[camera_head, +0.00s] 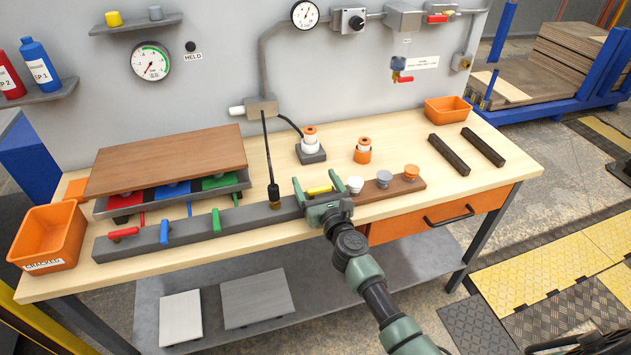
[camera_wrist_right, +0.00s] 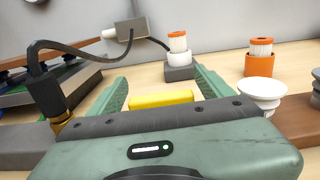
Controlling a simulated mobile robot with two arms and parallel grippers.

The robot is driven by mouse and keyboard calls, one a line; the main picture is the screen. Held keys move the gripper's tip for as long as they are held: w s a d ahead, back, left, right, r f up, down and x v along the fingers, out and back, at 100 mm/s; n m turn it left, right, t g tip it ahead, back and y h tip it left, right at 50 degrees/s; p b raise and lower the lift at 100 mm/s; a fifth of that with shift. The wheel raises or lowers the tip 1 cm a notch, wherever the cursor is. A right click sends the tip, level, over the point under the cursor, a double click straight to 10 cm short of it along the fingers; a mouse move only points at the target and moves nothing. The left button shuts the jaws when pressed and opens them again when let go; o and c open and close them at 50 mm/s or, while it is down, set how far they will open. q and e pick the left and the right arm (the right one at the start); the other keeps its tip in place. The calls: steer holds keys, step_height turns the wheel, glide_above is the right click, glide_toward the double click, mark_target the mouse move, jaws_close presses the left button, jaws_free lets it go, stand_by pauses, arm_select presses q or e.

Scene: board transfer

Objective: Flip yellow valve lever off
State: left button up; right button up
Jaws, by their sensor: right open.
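The yellow valve lever (camera_head: 319,190) is at the right end of the grey manifold bar (camera_head: 240,216) on the workbench. It lies crosswise in the right wrist view (camera_wrist_right: 161,99), between the fingers of my right gripper. My right gripper (camera_head: 325,194) is open around the lever, with a visible gap at each side in the right wrist view (camera_wrist_right: 160,90). The lever's base is hidden behind the gripper body. My left gripper is not in view.
A black hose with a brass fitting (camera_head: 274,203) meets the bar just left of my right gripper. A wooden strip with several knobs (camera_head: 400,187) lies close to its right. An orange bin (camera_head: 50,237) stands far left. Two dark bars (camera_head: 449,154) lie right.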

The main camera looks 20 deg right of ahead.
mark_target(320, 191)
steer(key=s, duration=0.7)
steer(key=shift+s+p, duration=0.35)
steer(key=shift+p, duration=0.05)
steer(key=shift+a, duration=0.1)
